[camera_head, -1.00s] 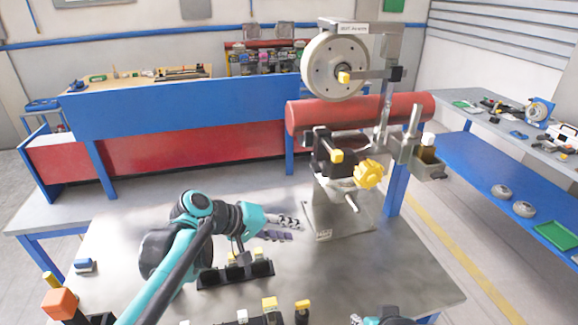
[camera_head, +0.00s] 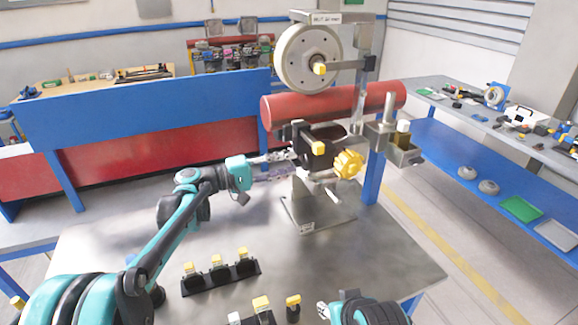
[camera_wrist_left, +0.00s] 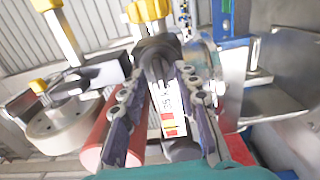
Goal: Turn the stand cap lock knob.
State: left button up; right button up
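The stand holds a black clamp block with a yellow-tipped knob (camera_head: 318,148) and, to its right, a yellow star-shaped knob (camera_head: 347,164). I cannot tell for sure which is the cap lock knob. My left gripper (camera_head: 287,164) is at the left side of the clamp block, at about the same height. In the left wrist view its two fingers (camera_wrist_left: 161,75) are apart, one on each side of a black shaft with a yellow knob (camera_wrist_left: 149,11) beyond it; contact cannot be told. My right gripper (camera_head: 323,311) shows only partly at the bottom edge.
A red cylinder (camera_head: 335,105) and a large grey wheel (camera_head: 308,58) sit above and behind the clamp. A black rack (camera_head: 222,275) with several yellow-topped parts stands at the table's front. The table (camera_head: 385,255) is clear right of the stand.

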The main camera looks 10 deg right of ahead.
pick_arm(q)
jog(key=shift+w+d, duration=0.1)
jog(key=shift+d, duration=0.6)
grip_shut()
